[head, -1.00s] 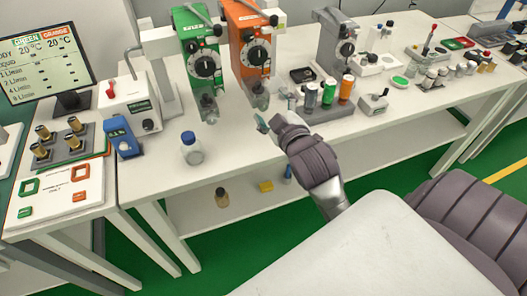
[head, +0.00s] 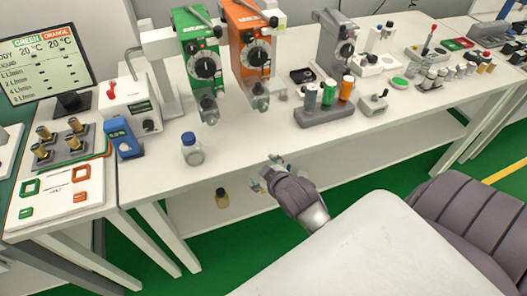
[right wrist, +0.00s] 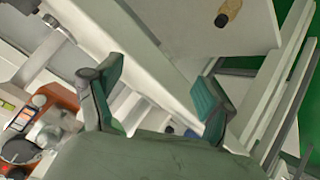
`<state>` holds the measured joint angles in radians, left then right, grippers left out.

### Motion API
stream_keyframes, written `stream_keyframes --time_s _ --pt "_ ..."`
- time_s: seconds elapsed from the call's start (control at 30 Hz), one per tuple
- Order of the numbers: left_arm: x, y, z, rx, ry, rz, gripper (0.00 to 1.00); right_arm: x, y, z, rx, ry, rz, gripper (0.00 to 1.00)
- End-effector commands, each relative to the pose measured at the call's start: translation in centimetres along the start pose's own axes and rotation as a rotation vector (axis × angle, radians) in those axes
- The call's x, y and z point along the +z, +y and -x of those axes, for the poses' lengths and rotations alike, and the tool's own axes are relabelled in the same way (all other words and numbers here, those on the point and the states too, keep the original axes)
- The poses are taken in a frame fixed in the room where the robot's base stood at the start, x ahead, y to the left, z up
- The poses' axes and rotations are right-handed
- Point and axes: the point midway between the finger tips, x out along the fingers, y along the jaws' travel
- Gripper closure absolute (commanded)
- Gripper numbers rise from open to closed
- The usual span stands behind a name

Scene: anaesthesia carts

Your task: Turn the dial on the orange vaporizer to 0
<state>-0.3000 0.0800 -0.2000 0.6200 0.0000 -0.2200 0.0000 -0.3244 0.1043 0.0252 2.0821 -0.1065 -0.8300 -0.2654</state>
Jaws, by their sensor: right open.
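The orange vaporizer (head: 241,18) stands at the back of the white table, right of a green vaporizer (head: 193,24). Its round black dial (head: 256,55) faces front; its setting is too small to read. In the right wrist view, part of the orange vaporizer (right wrist: 62,97) and its dial (right wrist: 18,150) show at the lower left edge. My right gripper (head: 265,173) is at the table's front edge, well in front of and below the dial. In the right wrist view, its green-padded fingers (right wrist: 160,102) are apart with nothing between them. My left gripper is not in view.
A blue-capped bottle (head: 192,149) stands left of the gripper on the table. A grey holder (head: 325,114) with green and orange bottles is to the right. A monitor (head: 44,62) stands far left. The tabletop between gripper and vaporizer is largely clear.

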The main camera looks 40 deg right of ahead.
Motion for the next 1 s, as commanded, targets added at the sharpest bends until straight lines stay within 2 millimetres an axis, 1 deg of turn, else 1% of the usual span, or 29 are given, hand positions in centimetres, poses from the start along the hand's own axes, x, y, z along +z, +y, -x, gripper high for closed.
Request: stream_keyframes --time_s 0.03,0.1,0.23,0.43,0.87,0.93,1.0 --pt "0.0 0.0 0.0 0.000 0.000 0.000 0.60 0.6 -0.5 -0.2 -0.012 -0.015 -0.004 0.19" --pt "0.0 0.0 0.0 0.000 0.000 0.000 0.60 1.2 -1.1 -0.4 -0.025 -0.030 -0.011 0.19" --pt "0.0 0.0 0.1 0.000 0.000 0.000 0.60 2.0 -1.8 -0.6 -0.040 -0.051 -0.020 0.19" --pt "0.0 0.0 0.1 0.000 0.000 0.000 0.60 2.4 -2.1 -0.7 -0.047 -0.060 -0.023 0.19" --pt "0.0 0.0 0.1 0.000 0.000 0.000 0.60 2.4 -2.1 -0.7 -0.047 -0.059 -0.023 0.19" --pt "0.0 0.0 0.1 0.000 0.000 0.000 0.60 2.7 -2.3 -0.9 -0.051 -0.064 -0.024 0.19" --pt "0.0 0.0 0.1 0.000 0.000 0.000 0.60 3.7 -3.0 -1.5 -0.063 -0.081 -0.026 0.19"
